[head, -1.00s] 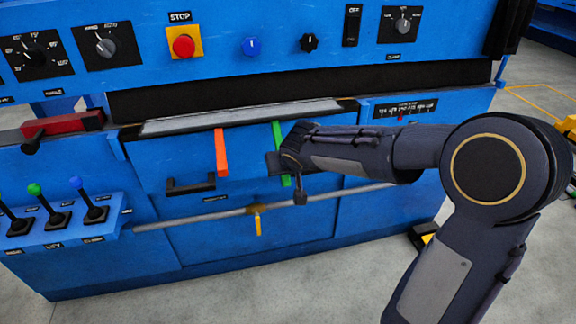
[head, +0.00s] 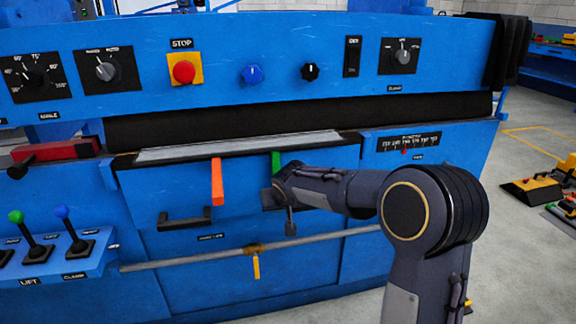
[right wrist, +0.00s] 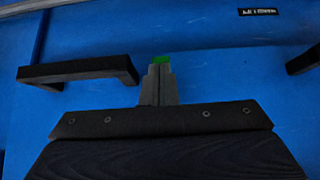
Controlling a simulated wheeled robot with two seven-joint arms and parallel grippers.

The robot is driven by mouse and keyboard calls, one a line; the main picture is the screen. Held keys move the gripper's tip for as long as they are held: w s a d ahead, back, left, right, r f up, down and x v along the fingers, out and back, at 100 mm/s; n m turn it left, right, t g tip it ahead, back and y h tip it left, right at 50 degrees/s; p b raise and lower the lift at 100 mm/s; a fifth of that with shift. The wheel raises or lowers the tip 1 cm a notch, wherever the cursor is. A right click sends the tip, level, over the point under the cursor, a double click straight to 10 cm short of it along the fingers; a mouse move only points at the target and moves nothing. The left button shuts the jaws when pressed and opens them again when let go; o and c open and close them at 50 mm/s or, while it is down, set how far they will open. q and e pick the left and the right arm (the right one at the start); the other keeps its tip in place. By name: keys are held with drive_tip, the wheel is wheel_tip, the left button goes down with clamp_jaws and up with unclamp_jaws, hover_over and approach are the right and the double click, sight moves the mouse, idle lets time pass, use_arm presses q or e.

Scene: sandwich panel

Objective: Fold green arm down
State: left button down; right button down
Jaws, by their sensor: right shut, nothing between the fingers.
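The green arm (head: 276,162) hangs on the front of the blue machine, to the right of the orange arm (head: 217,182). Only its upper part shows in the head view; my right gripper and wrist hide the rest. My right gripper (head: 270,198) is at the machine front, just below the visible green part. In the right wrist view the fingers (right wrist: 160,72) are closed together, with a small green piece (right wrist: 161,59) just beyond their tips. I cannot tell whether they touch it. My left gripper is not in view.
A black handle (head: 185,219) sits left of the gripper and also shows in the right wrist view (right wrist: 78,71). A horizontal rail (head: 205,256) with a yellow tab (head: 256,266) runs below. Knobs and a red stop button (head: 184,72) are above. Levers (head: 72,230) stand at left.

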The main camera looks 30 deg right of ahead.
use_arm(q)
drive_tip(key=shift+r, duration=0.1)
use_arm(e)
drive_tip(key=shift+w+d+f, duration=0.2)
drive_tip(key=shift+w, duration=0.5)
